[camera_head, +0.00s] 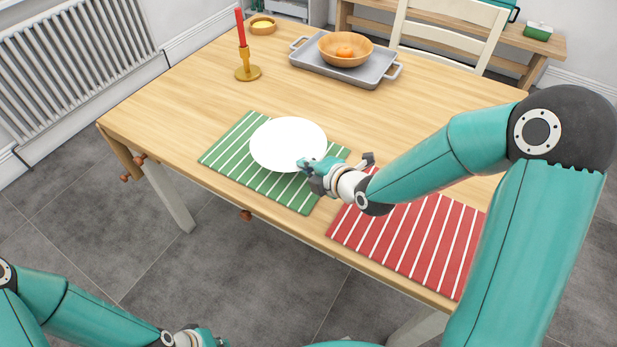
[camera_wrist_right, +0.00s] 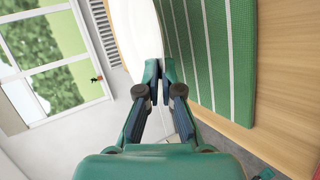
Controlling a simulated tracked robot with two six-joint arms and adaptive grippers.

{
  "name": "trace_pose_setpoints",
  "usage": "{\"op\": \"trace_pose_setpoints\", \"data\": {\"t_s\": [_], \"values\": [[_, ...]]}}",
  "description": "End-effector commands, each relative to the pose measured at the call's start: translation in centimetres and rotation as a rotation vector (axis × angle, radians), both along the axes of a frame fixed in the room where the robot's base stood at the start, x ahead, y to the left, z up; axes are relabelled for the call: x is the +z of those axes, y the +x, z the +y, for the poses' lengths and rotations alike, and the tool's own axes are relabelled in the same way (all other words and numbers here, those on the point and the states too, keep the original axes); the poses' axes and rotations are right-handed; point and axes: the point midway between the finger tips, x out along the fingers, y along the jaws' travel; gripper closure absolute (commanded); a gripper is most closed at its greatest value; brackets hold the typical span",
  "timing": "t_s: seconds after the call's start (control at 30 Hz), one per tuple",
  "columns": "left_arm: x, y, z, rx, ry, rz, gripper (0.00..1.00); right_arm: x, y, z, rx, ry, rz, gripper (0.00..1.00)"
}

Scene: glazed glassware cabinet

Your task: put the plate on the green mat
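The white plate (camera_head: 288,143) is over the green striped mat (camera_head: 233,157) in the head view. I cannot tell whether it rests fully on the mat or is held slightly above it. My right gripper (camera_head: 306,165) is at the plate's near right rim, its fingers closed together on the rim. In the right wrist view, the fingertips (camera_wrist_right: 161,72) meet at the edge of the white plate (camera_wrist_right: 137,30), with the green mat (camera_wrist_right: 222,50) beside it. My left gripper (camera_head: 205,339) is at the bottom edge, mostly cut off, away from the table.
A red striped mat (camera_head: 411,240) lies to the right, partly under my right arm. A candle in a brass holder (camera_head: 248,72), a small bowl (camera_head: 263,26) and a grey tray (camera_head: 375,73) with a wooden bowl (camera_head: 345,50) stand farther back. The table's middle is clear.

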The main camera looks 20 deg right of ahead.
Motion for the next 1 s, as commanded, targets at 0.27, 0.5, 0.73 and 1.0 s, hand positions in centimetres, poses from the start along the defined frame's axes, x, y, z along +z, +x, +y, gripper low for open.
{"op": "trace_pose_setpoints", "data": {"t_s": [0.27, 0.5, 0.73, 1.0], "values": [[-0.2, 0.0, 0.0, 0.0, 0.0, 0.0, 1.0, -2.7, 0.0, 0.0, 0.0, 0.001, 0.001, 1.0], [-0.2, 0.0, 0.0, 0.0, 0.0, 0.0, 1.0, -4.3, 0.1, 0.0, 0.0, 0.0, -0.004, 1.0], [-0.4, 0.0, 0.0, 0.0, 0.0, 0.0, 1.0, -4.4, 0.1, 0.1, 0.0, -0.001, -0.004, 1.0], [-0.4, 0.0, 0.0, 0.0, 0.0, 0.0, 1.0, -4.5, 0.0, 0.1, 0.0, -0.001, -0.001, 0.83]]}}
